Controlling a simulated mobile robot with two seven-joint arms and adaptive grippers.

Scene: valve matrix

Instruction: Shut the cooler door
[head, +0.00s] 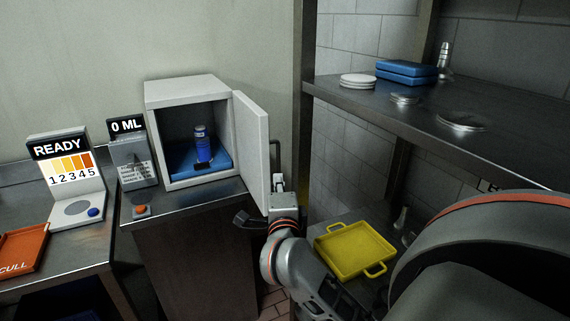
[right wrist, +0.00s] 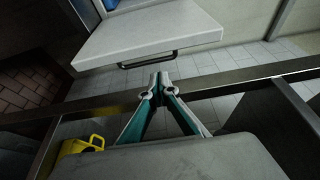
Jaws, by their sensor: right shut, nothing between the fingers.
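The white cooler (head: 187,90) stands on the metal counter with its door (head: 252,150) swung wide open to the right. Inside, a blue vial (head: 202,145) stands on a blue pad (head: 180,161). My right gripper (head: 278,181) is shut and empty, close to the outer side of the door. In the right wrist view, its fingertips (right wrist: 159,78) meet just short of the dark bar handle (right wrist: 147,59) on the white door (right wrist: 150,36). A small gap shows between the fingers and handle. My left gripper is not in view.
A metal shelf (head: 400,112) with blue trays (head: 406,72) and white plates (head: 358,80) runs along the right. A yellow tray (head: 354,250) lies below it. A READY display (head: 65,170), a 0 ML device (head: 134,160) and an orange tray (head: 22,247) stand left of the cooler.

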